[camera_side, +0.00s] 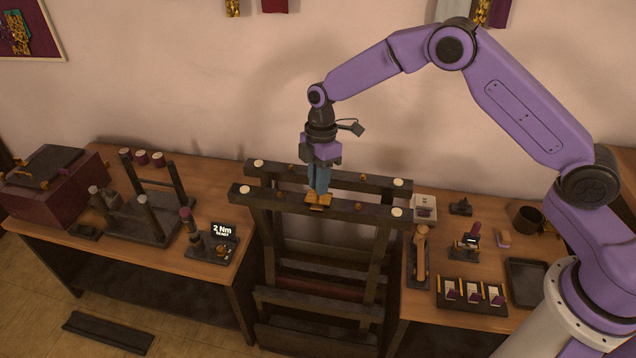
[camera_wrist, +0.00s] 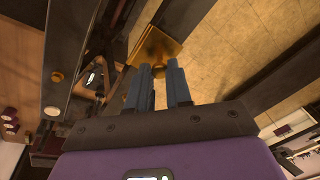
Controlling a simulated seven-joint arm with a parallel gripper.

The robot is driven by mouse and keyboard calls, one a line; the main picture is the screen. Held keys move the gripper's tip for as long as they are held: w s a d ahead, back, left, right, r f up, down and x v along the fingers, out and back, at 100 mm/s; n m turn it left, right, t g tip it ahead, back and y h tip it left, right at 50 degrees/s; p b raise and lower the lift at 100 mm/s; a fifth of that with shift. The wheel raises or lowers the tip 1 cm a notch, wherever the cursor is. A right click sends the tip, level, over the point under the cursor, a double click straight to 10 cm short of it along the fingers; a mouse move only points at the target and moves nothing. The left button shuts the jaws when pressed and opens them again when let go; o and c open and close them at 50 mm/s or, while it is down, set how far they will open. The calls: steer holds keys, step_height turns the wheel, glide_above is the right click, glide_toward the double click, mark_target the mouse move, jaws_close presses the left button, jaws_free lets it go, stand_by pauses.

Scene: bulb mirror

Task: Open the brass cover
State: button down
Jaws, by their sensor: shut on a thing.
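The brass cover (camera_side: 318,201) sits on the front dark rail of the frame, near its middle. In the wrist view the brass cover (camera_wrist: 154,50) shows as a shiny gold plate just beyond my fingertips. My gripper (camera_side: 318,190) points straight down with its blue fingers at the cover. In the wrist view my gripper (camera_wrist: 160,70) has its fingers close together at the cover's near edge. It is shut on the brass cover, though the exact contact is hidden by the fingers. I cannot tell whether the cover is lifted at all.
The dark frame (camera_side: 365,207) has two parallel rails with pale round caps. A left table (camera_side: 120,240) holds a dark stand, a maroon box and a small display reading 2 Nm. A right table (camera_side: 440,325) holds a tray (camera_side: 527,283), a cup (camera_side: 527,220) and small tools.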

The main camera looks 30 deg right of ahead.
steer(key=w+d+g+y, duration=0.1)
steer(key=g+y, duration=0.2)
steer(key=shift+w+d+r, duration=0.1)
steer(key=shift+w+d, duration=0.3)
steer(key=shift+w+d+f+g+y, duration=0.1)
steer(key=shift+w+d+g+y, duration=0.25)
steer(key=shift+g+y, duration=0.35)
steer(key=shift+w+d+f+g+y, duration=0.1)
steer(key=shift+w+d+g+y, duration=0.25)
steer(key=shift+g+y, duration=0.35)
steer(key=c, duration=1)
jaws_free()
steer(key=shift+c, duration=0.2)
steer(key=shift+w+d, duration=0.1)
